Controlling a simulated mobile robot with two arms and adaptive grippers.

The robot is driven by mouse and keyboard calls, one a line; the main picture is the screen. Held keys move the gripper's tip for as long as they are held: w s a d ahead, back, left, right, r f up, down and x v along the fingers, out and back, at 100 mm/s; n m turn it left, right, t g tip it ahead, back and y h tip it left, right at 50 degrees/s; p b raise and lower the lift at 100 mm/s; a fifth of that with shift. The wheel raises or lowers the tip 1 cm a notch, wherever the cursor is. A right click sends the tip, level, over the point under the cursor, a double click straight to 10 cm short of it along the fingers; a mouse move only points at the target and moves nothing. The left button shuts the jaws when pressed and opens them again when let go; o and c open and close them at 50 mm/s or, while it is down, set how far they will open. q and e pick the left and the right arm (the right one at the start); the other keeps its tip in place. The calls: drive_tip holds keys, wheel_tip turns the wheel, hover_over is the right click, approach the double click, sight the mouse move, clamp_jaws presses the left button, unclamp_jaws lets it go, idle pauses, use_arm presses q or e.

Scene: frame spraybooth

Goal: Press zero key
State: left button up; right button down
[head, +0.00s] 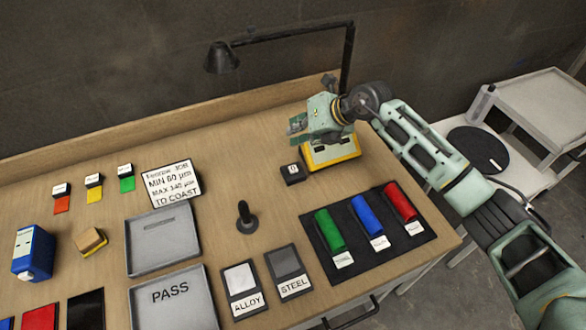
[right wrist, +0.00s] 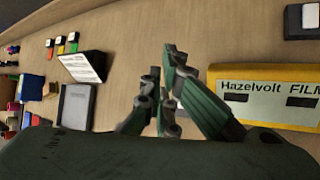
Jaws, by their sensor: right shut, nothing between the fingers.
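A small black block with a white top (head: 293,172) stands on the table just left of the yellow gauge; the mark on its top looks like a 0. In the right wrist view a dark block with a white top (right wrist: 302,20), likely the same one, is at the top right corner. The yellow gauge (head: 331,158) reads "Hazelvolt FILM" in the wrist view (right wrist: 268,92). My right gripper (head: 296,128) is shut and empty, above and behind the block, partly covering the gauge in the head view. Its fingertips (right wrist: 170,58) touch nothing that I can see. My left gripper is not in view.
A black mat (head: 345,262) with green, blue and red rolls lies at the right front. A black upright knob (head: 246,217), a lamp (head: 222,58), grey trays (head: 162,240) and a sign (head: 171,184) stand around. Bare wood lies left of the block.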

wheel_tip(320, 180, down, 8)
drive_tip(key=b, duration=0.5)
idle(1.2)
drive_tip(key=shift+f+b, duration=0.35)
drive_tip(key=shift+f, duration=0.05)
drive_tip(key=shift+f+b, duration=0.4)
drive_tip(key=shift+f, duration=0.2)
idle(0.6)
drive_tip(key=shift+r, duration=0.1)
drive_tip(key=shift+r+p, duration=0.75)
drive_tip(key=shift+r, duration=0.15)
drive_tip(key=shift+r, duration=0.1)
wheel_tip(320, 180, up, 5)
drive_tip(key=p, duration=0.3)
drive_tip(key=shift+p, duration=0.35)
